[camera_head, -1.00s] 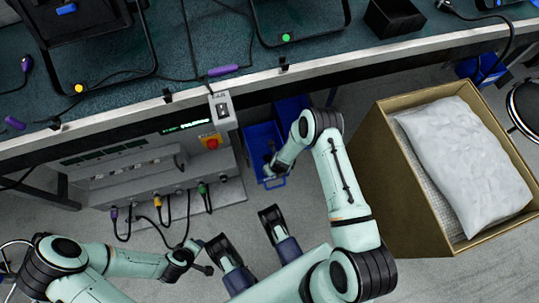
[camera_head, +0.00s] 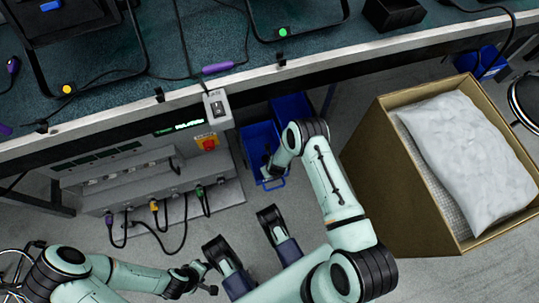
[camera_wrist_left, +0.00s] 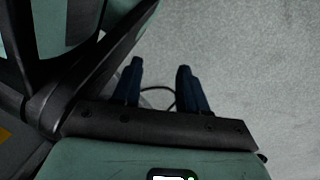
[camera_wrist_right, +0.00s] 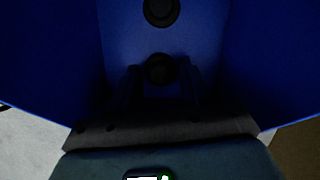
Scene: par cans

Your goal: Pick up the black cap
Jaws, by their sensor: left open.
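In the right wrist view two round black caps lie on the floor of a blue bin (camera_wrist_right: 215,40). One black cap (camera_wrist_right: 160,11) is at the top edge of the view. The other black cap (camera_wrist_right: 160,68) shows between the fingertips of my right gripper (camera_wrist_right: 160,78), which is open and reaches into the bin. It is too dark to tell whether the fingers touch this cap. In the head view the right arm covers part of the blue bin (camera_head: 262,140). My left gripper (camera_wrist_left: 159,68) is open and empty above the grey floor; it also shows in the head view (camera_head: 198,279).
A workbench (camera_head: 330,65) runs across the top of the head view, with a control panel (camera_head: 130,165) and hanging cables below it. A large cardboard box (camera_head: 400,200) holding a white bag (camera_head: 465,160) stands at the right. Bare floor lies between.

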